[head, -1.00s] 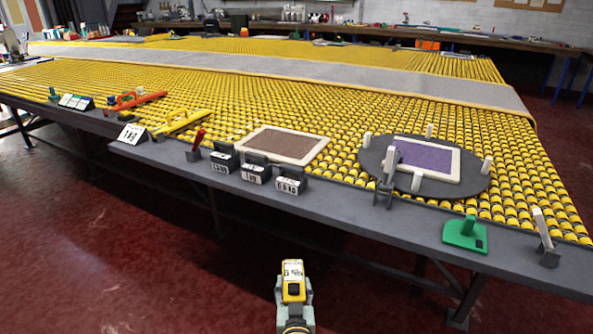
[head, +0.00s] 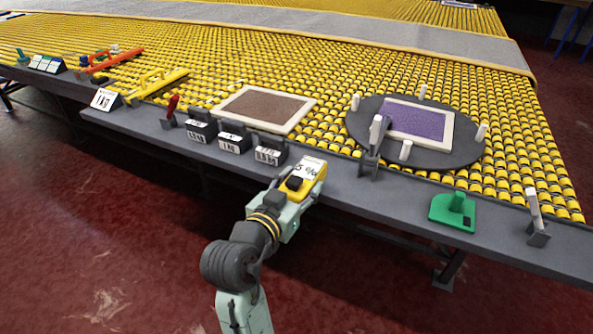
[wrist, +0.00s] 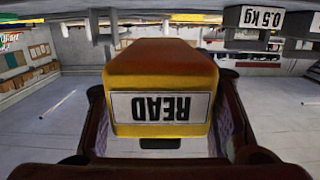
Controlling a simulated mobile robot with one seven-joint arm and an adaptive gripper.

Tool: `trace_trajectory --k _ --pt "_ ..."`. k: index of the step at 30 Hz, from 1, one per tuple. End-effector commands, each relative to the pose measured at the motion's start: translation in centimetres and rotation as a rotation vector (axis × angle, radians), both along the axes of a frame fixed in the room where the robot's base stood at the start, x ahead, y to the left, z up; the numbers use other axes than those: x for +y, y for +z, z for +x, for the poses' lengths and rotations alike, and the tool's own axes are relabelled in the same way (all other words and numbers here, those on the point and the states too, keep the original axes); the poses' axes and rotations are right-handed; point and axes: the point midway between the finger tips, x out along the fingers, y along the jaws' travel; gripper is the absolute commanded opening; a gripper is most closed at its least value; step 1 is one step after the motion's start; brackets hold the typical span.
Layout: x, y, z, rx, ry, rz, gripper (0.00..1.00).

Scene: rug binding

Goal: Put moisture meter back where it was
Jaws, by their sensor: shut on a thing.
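The moisture meter (head: 314,172) is a yellow block with a white label and a dark button on its face. My gripper (head: 300,192) is shut on it and holds it at the table's grey front ledge (head: 340,198), just right of the black weights. I cannot tell whether the meter touches the ledge. In the wrist view the meter (wrist: 160,70) sits between my dark fingers, with an upside-down "READ" label (wrist: 160,107) facing the camera.
Three black weights (head: 233,142) stand left of the meter; one labelled 0.5 kg (wrist: 255,17) shows in the wrist view. A grey stand (head: 370,163) is to the right, then a green tool (head: 453,211). Behind are a brown framed sample (head: 265,106) and a dark oval disc (head: 458,157).

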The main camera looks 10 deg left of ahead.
Motion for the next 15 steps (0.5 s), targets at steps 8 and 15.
trace_trajectory --k 8,15 --pt "-0.1 0.5 2.5 -0.007 0.006 -0.008 0.08" --pt "0.7 0.1 8.8 -0.007 0.008 -0.008 0.08"
